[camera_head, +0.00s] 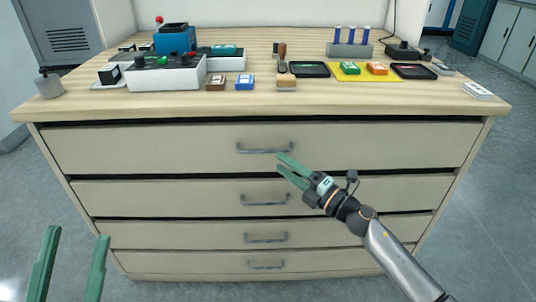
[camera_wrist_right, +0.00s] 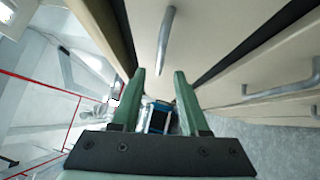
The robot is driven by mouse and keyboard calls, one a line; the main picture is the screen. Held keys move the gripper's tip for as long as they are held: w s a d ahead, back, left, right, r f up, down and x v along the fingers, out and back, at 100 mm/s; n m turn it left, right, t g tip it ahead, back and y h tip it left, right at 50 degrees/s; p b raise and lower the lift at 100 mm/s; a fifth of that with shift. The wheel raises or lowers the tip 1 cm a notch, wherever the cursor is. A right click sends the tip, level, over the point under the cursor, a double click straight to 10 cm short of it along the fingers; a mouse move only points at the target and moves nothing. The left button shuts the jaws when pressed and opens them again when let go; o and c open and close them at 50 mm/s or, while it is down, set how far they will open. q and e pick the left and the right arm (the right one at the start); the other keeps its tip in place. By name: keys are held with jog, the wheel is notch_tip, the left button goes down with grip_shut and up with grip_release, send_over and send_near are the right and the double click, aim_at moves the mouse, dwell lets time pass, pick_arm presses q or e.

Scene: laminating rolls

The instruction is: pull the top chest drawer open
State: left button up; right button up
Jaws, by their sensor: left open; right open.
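The wooden-topped chest has a stack of wide pale drawers. The top drawer (camera_head: 380,147) looks closed, with a thin dark gap above its front. Its grey bar handle (camera_head: 264,150) is at the middle of the front. My right gripper (camera_head: 284,164) is open and empty, its green fingertips just below and right of this handle in the head view. In the right wrist view a handle (camera_wrist_right: 165,40) lies beyond the open fingers (camera_wrist_right: 158,75), not between them. My left gripper (camera_head: 77,236) is open and empty at the lower left, away from the chest.
Lower drawers with handles (camera_head: 265,199) are closed under the top one. The chest top carries a grey device (camera_head: 165,77), a yellow mat (camera_head: 363,78), black trays (camera_head: 310,69) and small blocks. Grey floor (camera_head: 485,220) is free to the right.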

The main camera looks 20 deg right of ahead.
aim_at(268, 154)
jog(key=shift+x, duration=3.05)
grip_shut()
jog(key=shift+f, duration=0.1)
